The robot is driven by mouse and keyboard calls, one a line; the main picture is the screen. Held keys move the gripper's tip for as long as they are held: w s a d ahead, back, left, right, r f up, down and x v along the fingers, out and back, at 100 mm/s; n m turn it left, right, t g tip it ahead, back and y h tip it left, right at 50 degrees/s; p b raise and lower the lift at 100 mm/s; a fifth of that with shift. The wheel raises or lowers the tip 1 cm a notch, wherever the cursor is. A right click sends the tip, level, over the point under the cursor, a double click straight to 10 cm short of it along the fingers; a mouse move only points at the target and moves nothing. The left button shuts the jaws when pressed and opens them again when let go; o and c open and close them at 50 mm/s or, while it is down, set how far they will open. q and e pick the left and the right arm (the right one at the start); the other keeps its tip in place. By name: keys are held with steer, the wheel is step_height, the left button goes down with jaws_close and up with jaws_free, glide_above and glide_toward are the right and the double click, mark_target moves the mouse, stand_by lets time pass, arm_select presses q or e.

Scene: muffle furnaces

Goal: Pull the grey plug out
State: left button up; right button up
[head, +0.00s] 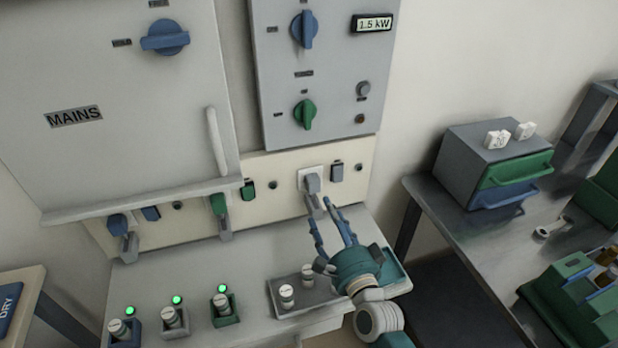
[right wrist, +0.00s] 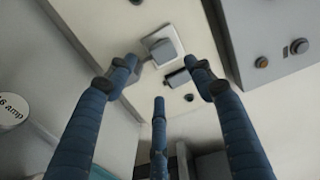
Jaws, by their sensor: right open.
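The grey plug (head: 312,184) sits in a pale socket plate on the cream panel strip, right of the green plug (head: 218,204) and the blue plug (head: 118,222). My right gripper (head: 325,210) is open and empty, with its blue fingers pointing up at the panel just below the grey plug. In the right wrist view, the grey plug (right wrist: 161,47) shows ahead, between and beyond the spread fingers (right wrist: 162,75), and no contact is visible. My left gripper is not in view.
A grey rocker switch (head: 337,172) is right of the plug. Below, the ledge holds a grey tray (head: 318,304) with small labelled cylinders, and several cylinders in holders beside green lights (head: 177,300). A side table with a drawer box (head: 485,165) stands at right.

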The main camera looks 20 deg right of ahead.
mark_target(315, 188)
steer(key=w+b, duration=0.3)
steer(key=w, duration=0.4)
steer(key=shift+w+a+r, duration=0.1)
steer(key=w, duration=0.1)
steer(key=w+b, duration=0.1)
steer(key=w, duration=0.1)
steer(key=shift+r, duration=0.2)
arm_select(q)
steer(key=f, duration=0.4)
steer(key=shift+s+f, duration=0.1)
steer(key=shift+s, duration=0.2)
